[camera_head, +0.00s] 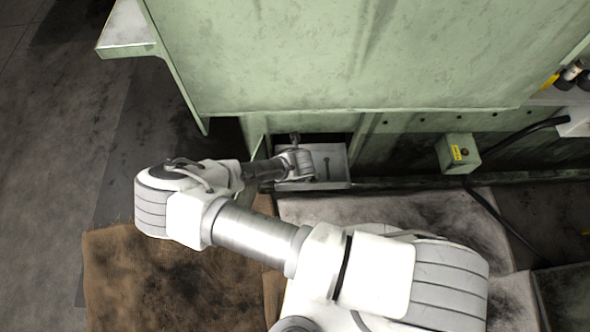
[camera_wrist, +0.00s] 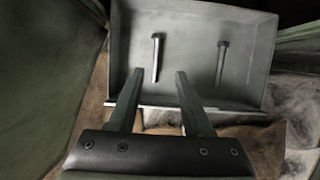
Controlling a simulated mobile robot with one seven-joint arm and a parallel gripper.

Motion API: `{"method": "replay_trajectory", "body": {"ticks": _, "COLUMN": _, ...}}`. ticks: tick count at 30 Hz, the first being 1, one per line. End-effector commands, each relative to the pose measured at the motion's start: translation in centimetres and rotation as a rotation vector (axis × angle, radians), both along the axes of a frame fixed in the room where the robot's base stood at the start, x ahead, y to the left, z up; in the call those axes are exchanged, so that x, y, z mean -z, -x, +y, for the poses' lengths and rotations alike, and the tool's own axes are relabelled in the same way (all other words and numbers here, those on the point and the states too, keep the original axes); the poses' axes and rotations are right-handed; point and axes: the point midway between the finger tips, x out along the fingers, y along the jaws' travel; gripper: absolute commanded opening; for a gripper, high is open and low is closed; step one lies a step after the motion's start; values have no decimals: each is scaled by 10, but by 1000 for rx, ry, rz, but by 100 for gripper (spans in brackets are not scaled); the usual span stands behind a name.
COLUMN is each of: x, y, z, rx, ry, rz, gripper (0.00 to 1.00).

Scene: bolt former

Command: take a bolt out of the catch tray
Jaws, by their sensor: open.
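The catch tray (camera_wrist: 190,97) is a shallow grey metal tray with raised walls, seen in the wrist view. Two bolts lie in it, apart from each other: one left of the middle (camera_wrist: 156,58) and one on the right (camera_wrist: 221,62). My gripper (camera_wrist: 157,76) is open and empty, its two fingers reaching over the tray's near edge. The left bolt lies ahead of the gap between the fingertips. In the head view the tray (camera_head: 338,170) sits in an opening low in the machine, with one bolt (camera_head: 327,168) showing and my wrist over its left part.
The green machine body (camera_head: 340,60) rises above the tray. A green panel (camera_wrist: 45,80) stands close on the left in the wrist view. A small box with a yellow label (camera_head: 458,153) and a black cable (camera_head: 510,140) are to the right. Brown matting (camera_head: 150,275) covers the floor.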

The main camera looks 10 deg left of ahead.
Motion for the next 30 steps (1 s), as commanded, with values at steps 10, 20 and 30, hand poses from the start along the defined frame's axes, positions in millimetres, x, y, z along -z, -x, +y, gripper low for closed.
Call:
{"method": "replay_trajectory", "body": {"ticks": 10, "x": 29, "y": -10, "z": 8, "rx": -1, "ry": 2, "rz": 0, "gripper": 50}}
{"method": "replay_trajectory", "body": {"ticks": 20, "x": 48, "y": -20, "z": 11, "rx": 1, "ry": 1, "rz": 0, "gripper": 50}}
{"method": "replay_trajectory", "body": {"ticks": 30, "x": 48, "y": -20, "z": 11, "rx": 1, "ry": 1, "rz": 0, "gripper": 6}}
